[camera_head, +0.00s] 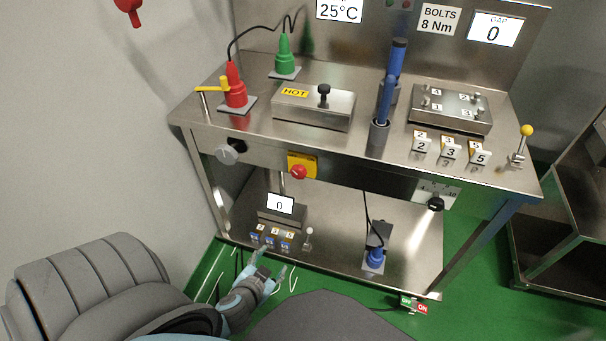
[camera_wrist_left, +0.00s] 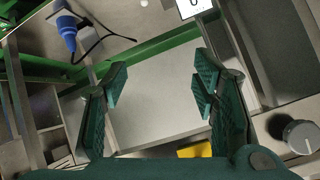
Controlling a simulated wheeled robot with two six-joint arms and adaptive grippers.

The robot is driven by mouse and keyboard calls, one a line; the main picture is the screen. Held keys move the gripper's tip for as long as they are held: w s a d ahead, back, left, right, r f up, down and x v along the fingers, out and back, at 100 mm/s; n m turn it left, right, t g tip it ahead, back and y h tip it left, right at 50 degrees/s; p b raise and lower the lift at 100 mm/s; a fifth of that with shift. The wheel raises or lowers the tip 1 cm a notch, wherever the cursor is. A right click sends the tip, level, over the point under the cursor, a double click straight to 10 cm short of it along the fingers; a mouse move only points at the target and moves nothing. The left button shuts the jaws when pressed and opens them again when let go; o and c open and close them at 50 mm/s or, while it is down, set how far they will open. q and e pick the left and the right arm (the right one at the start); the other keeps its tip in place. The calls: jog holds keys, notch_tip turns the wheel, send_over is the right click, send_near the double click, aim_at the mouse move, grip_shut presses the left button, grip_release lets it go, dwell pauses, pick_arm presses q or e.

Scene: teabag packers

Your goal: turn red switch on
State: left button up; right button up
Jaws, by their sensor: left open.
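A green and red rocker (camera_head: 413,303) marked OFF and ON sits low at the bench's front right, its red half on the ON side. A red button (camera_head: 298,172) on a yellow plate is on the bench's front edge; the yellow plate (camera_wrist_left: 195,149) shows partly in the left wrist view. Part of a red fitting (camera_head: 130,8) shows on the wall at top left. My left gripper (camera_head: 267,275) is open and empty, low in front of the lower shelf, left of the rocker and apart from it. Its spread fingers (camera_wrist_left: 160,90) hold nothing. My right gripper is not in view.
The steel bench (camera_head: 340,165) holds a red plug (camera_head: 236,92), a green plug (camera_head: 284,55) and a HOT box (camera_head: 313,106). A grey knob (camera_head: 228,154) sticks out in front. A blue plug (camera_head: 375,255) stands on the lower shelf. A cart stands at right; green floor lies between.

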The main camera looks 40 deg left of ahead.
pick_arm(q)
jog(key=w+r+n+t+y+b, duration=0.1)
jog(key=w+r+t+b, duration=0.15)
jog(key=r, duration=0.35)
jog(key=w+r+t+y+b, duration=0.1)
jog(key=r+t+b, duration=0.15)
jog(key=r, duration=0.35)
jog(key=t, duration=0.2)
send_near(298, 174)
jog(key=p+x, duration=0.1)
jog(key=x, duration=0.8)
jog(key=shift+w+a, duration=0.1)
jog(key=shift+w, duration=0.1)
jog(key=shift+w+a, duration=0.1)
jog(key=shift+w, duration=0.2)
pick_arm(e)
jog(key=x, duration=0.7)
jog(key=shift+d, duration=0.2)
pick_arm(q)
jog(key=c, duration=1.2)
